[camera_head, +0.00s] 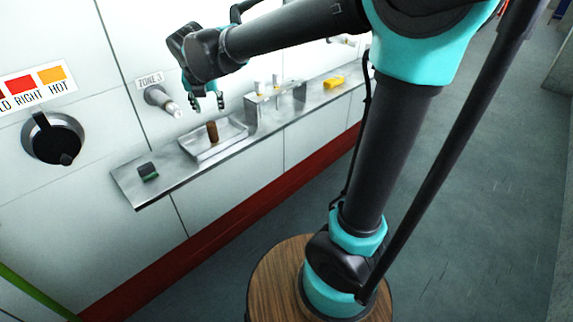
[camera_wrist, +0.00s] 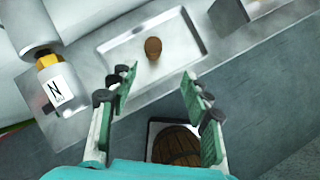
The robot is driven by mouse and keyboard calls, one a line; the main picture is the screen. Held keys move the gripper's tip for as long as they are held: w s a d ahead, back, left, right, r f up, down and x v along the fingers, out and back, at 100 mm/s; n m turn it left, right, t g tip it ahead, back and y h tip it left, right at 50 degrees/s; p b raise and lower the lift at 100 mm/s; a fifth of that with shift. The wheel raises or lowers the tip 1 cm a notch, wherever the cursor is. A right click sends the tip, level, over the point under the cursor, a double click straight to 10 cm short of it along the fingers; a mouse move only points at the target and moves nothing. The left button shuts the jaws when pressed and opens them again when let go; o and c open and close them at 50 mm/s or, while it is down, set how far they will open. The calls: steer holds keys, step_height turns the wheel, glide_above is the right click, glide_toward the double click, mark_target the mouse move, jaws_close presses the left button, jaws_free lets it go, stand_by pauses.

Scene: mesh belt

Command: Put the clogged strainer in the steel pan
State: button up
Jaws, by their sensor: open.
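A brown, rounded cylinder (camera_head: 213,131), which looks like the clogged strainer, stands upright in the shallow steel pan (camera_head: 230,134) on the wall shelf. In the wrist view the brown piece (camera_wrist: 153,48) shows from above, inside the pan (camera_wrist: 182,30). My gripper (camera_head: 206,102) hangs above the pan, its fingers pointing down. In the wrist view my gripper (camera_wrist: 160,88) is open with nothing between the fingers. The brown piece is beyond the fingertips and apart from them.
A wall fitting (camera_head: 160,99) sticks out under the ZONE 3 sign; its label reads N in the wrist view (camera_wrist: 60,85). A dark green-edged block (camera_head: 147,171) lies at the shelf's left. A steel holder (camera_head: 272,103) and a yellow item (camera_head: 334,83) stand to the right.

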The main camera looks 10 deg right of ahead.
steer(key=s+d+f+m+g, duration=0.1)
steer(key=s+d+f+m, duration=0.35)
steer(key=d+m, duration=0.45)
steer(key=s+d+f+m, duration=0.4)
steer(key=d+f+m, duration=0.2)
steer(key=d+m, duration=0.3)
steer(key=s+d+f+m, duration=0.8)
steer(key=s+m, duration=0.4)
steer(key=m, duration=0.4)
steer(key=shift+d+f+m+g, duration=0.3)
steer(key=shift+f+m, duration=0.1)
steer(key=shift+f, duration=0.1)
steer(key=shift+w, duration=0.1)
steer(key=shift+c, duration=0.2)
